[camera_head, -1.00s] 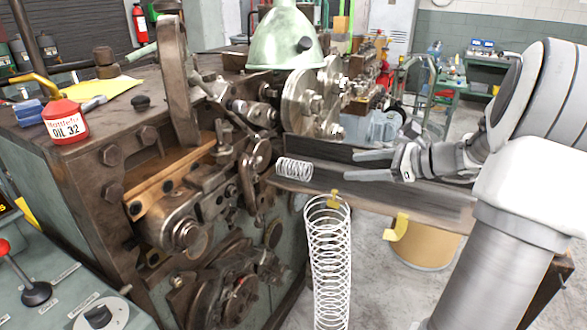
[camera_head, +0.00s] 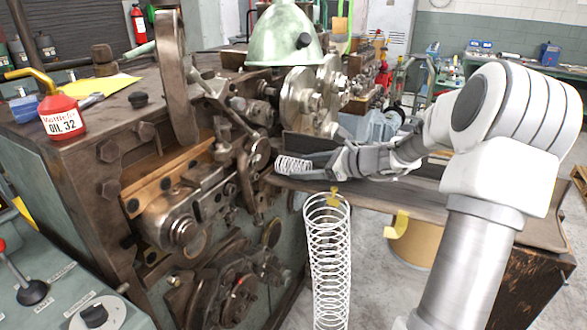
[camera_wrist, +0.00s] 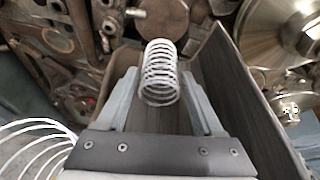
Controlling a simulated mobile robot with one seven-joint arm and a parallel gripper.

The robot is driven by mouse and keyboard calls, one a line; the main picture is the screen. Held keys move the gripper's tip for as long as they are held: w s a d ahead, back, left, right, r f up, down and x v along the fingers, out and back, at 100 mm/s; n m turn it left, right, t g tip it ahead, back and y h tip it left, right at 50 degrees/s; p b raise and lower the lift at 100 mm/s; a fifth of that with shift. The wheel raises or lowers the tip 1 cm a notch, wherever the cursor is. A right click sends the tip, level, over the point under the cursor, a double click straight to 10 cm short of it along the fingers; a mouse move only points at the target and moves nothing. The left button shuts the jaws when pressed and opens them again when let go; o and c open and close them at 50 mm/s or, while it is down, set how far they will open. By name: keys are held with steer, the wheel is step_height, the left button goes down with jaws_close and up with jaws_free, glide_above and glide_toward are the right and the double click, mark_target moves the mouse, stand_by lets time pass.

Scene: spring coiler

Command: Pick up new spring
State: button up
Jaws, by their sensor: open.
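The new spring, a short white coil (camera_head: 294,165), lies at the left end of the dark tray (camera_head: 450,208) beside the coiling machine. My gripper (camera_head: 312,170) reaches in from the right, low over the tray. In the wrist view the spring (camera_wrist: 160,72) is between the two open grey fingers of my gripper (camera_wrist: 160,98). A gap shows on each side of the coil, and part of it extends beyond the fingertips. In the head view the fingers overlap the spring's right end.
A tall white spring (camera_head: 328,265) hangs in front of the tray, also at lower left in the wrist view (camera_wrist: 35,150). The coiling machine (camera_head: 190,195) stands close on the left. A red oil can (camera_head: 62,117) sits on it. A tan bin (camera_head: 412,245) is below the tray.

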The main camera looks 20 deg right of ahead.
steer(key=shift+x, duration=1.2)
steer(key=c, duration=1)
steer(key=shift+r, duration=0.15)
